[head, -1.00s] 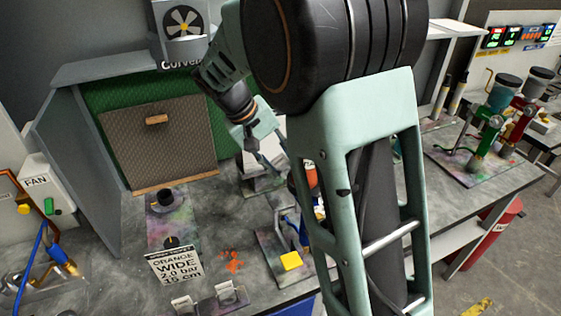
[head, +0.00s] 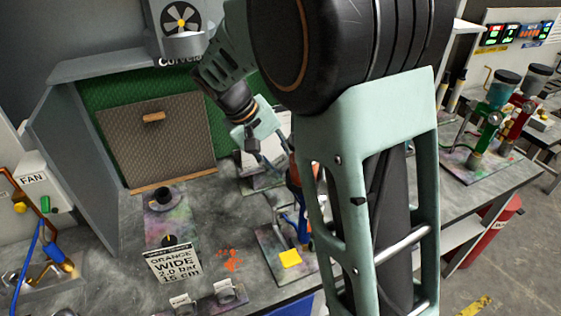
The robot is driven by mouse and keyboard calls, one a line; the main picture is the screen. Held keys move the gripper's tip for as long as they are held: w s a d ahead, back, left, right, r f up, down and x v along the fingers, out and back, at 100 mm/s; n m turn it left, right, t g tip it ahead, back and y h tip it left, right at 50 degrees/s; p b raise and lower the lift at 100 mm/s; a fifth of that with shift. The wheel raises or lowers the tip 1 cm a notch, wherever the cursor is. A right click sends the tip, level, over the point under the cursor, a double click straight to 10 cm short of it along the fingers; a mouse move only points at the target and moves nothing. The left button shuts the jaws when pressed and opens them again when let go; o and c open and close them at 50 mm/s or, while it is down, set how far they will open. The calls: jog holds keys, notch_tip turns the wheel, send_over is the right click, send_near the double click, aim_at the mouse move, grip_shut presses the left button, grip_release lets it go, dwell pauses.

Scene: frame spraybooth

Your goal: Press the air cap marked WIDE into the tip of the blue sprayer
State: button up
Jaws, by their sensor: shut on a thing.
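The blue sprayer (head: 303,228) stands on a paint-stained board at the middle of the bench, partly behind my arm. An orange-brown part shows above it. My gripper (head: 270,158) points down above and behind the sprayer, left of my forearm. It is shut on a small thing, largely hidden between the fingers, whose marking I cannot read. A low rack at the front edge has small white labels and a grey ring-shaped cap (head: 226,295); the label words are too small to read. I cannot make out the sprayer's tip.
A sign (head: 173,262) reads ORANGE, WIDE, 2.0 bar, 15 cm. The spray booth with a brown panel (head: 158,142) is at the left. Green and red sprayers (head: 492,125) stand at the right.

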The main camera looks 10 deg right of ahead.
jog(key=shift+s+d, duration=0.15)
jog(key=shift+s, duration=0.6)
jog(key=o, duration=1.2)
jog(key=shift+r, duration=0.1)
